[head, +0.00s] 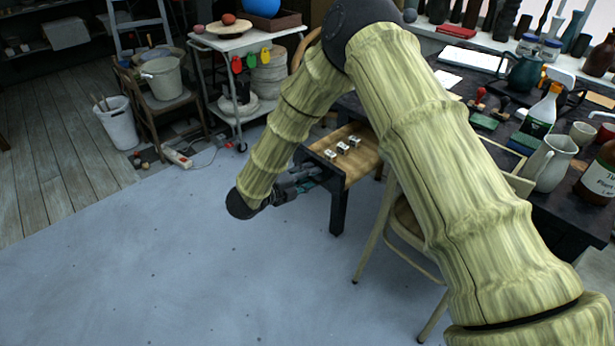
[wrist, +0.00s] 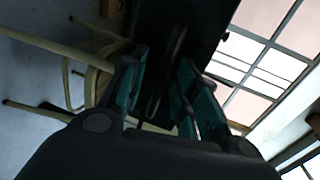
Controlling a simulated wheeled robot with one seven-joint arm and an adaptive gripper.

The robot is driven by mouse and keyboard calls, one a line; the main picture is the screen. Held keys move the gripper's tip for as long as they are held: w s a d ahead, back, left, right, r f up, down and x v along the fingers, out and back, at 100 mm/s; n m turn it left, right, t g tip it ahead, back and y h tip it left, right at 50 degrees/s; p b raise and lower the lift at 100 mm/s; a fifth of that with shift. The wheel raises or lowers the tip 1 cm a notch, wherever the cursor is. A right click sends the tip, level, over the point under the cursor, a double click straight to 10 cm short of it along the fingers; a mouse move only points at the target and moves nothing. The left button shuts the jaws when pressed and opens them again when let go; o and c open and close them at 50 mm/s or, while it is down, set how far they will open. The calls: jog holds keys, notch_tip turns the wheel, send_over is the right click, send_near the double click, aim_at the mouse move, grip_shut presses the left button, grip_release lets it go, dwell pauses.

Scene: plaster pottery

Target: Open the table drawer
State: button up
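The table (head: 485,90) has a dark top. At its left end the table drawer (head: 361,165) appears pulled out, with its light wood inside showing and small pale blocks (head: 342,148) in it. My gripper (head: 312,176) is low at the dark drawer front, partly hidden by my arm. In the wrist view, the two teal fingers of my gripper (wrist: 163,82) stand apart. A dark bar-like handle (wrist: 174,60) runs between them in front of a dark panel. I cannot tell whether either finger touches the handle.
A pale chair (head: 402,222) stands close to the right of the drawer. A white trolley (head: 245,38), a bucket on a chair (head: 162,77) and a white bin (head: 117,122) stand at the back left. The blue-grey floor (head: 150,260) in front is clear.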

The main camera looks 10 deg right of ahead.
jog(key=shift+a, duration=0.1)
jog(key=v, duration=1.2)
jog(key=shift+f, duration=0.1)
jog(key=s+d+f+n+t+y, duration=0.1)
jog(key=s+d+f+n+y, duration=0.2)
jog(key=f+n, duration=0.4)
jog(key=s+d+f+n+t+y, duration=0.1)
jog(key=d+f+n+y, duration=0.4)
jog(key=f, duration=0.5)
jog(key=s+d+f+n+g+y, duration=0.1)
jog(key=s+d+f+n+g, duration=0.15)
jog(key=s+f+n, duration=0.35)
jog(key=s+d+f+n+g+y, duration=0.1)
jog(key=s+d+f+n+y, duration=0.15)
jog(key=s+d+f, duration=0.4)
jog(key=s+d+n+g+y, duration=0.25)
jog(key=s+n+g, duration=0.5)
jog(key=s, duration=1.75)
notch_tip(320, 180, up, 16)
jog(key=h+p, duration=0.1)
jog(key=p, duration=1.5)
jog(key=shift+w+d+n+t+p, duration=0.3)
jog(key=shift+d+n+p, duration=0.05)
jog(key=shift+n+p, duration=0.05)
